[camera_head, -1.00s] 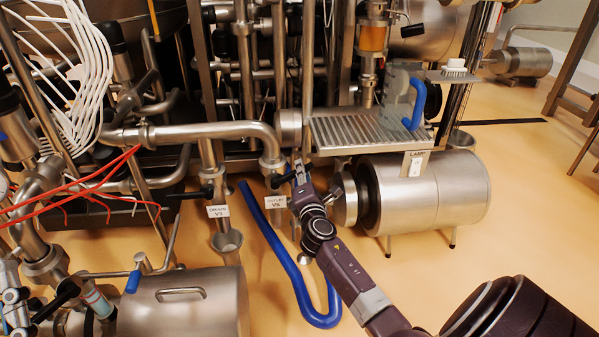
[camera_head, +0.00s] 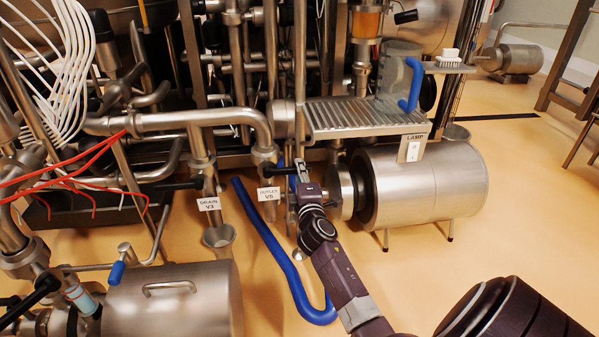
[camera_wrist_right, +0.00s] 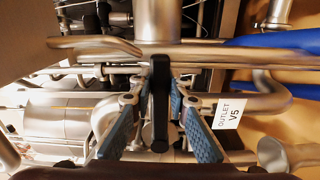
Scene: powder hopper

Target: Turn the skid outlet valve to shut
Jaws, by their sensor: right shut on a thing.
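The skid outlet valve has a black lever handle (camera_head: 279,170), with a white tag reading OUTLET V5 (camera_head: 268,194) just below it. My right gripper (camera_head: 298,172) is at the lever's right end. In the right wrist view the black lever (camera_wrist_right: 160,105) stands upright in the picture, between the two blue-padded fingers of my right gripper (camera_wrist_right: 160,98). The gripper is shut on it. The OUTLET V5 tag (camera_wrist_right: 228,114) hangs to the right there. The valve body is partly hidden behind the lever and fingers. My left gripper is out of view.
The DRAIN V3 valve, with its tag (camera_head: 209,204) and black lever (camera_head: 181,184), is close on the left. A blue hose (camera_head: 270,240) lies on the floor below. A steel motor (camera_head: 425,185) and a slotted shelf (camera_head: 365,116) are on the right.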

